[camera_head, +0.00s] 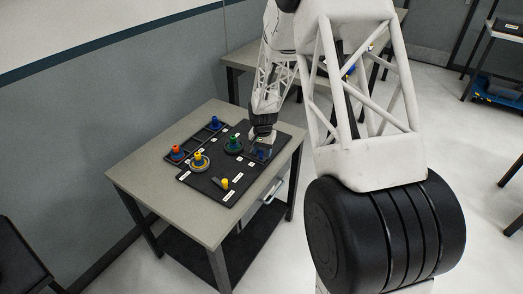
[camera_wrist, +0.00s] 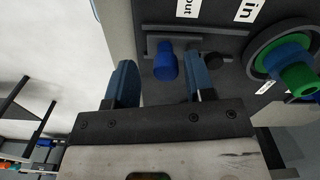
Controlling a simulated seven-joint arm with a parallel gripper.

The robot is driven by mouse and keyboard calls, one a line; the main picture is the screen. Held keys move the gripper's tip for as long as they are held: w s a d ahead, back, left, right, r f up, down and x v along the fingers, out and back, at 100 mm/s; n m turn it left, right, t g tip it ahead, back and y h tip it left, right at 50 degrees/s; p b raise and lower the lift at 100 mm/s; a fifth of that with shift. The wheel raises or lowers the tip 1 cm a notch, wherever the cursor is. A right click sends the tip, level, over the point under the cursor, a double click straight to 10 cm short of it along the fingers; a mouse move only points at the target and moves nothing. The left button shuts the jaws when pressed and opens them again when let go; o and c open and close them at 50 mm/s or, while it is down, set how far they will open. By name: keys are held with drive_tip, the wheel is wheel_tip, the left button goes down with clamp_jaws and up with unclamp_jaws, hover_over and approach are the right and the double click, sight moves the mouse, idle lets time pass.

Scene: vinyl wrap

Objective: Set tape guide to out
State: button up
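A blue knob (camera_wrist: 165,62) stands on a dark slide track (camera_wrist: 225,32) on the black panel, which I take to be the tape guide. In the wrist view the "out" label (camera_wrist: 186,8) is beside the track, nearer the knob than the "in" label (camera_wrist: 248,11). My gripper (camera_wrist: 160,82) is open, with one blue finger on each side of the knob and visible gaps to it. In the head view my gripper (camera_head: 261,150) is low over the panel's right part, and the blue knob (camera_head: 262,155) shows between its fingers.
A green round dial (camera_head: 233,145) is close on the left, also large in the wrist view (camera_wrist: 290,65). Grey tabletop (camera_head: 160,205) is bare in front.

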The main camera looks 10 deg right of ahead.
sight(262, 151)
drive_tip(key=shift+w+r, duration=0.1)
drive_tip(key=shift+r, duration=0.1)
drive_tip(key=shift+r, duration=3.75)
drive_tip(key=shift+r, duration=0.1)
drive_tip(key=shift+s+r, duration=0.25)
drive_tip(key=s+r+n+t, duration=0.1)
drive_tip(key=s+r+n, duration=0.2)
drive_tip(key=s+r, duration=1.6)
drive_tip(key=s+r+n, duration=0.1)
drive_tip(key=s+r, duration=0.1)
drive_tip(key=s, duration=1.1)
drive_tip(key=s+a+r+n+t, duration=0.1)
drive_tip(key=s+r+n, duration=0.1)
drive_tip(key=s, duration=1.2)
drive_tip(key=shift+r+t, duration=0.3)
drive_tip(key=shift+r, duration=0.3)
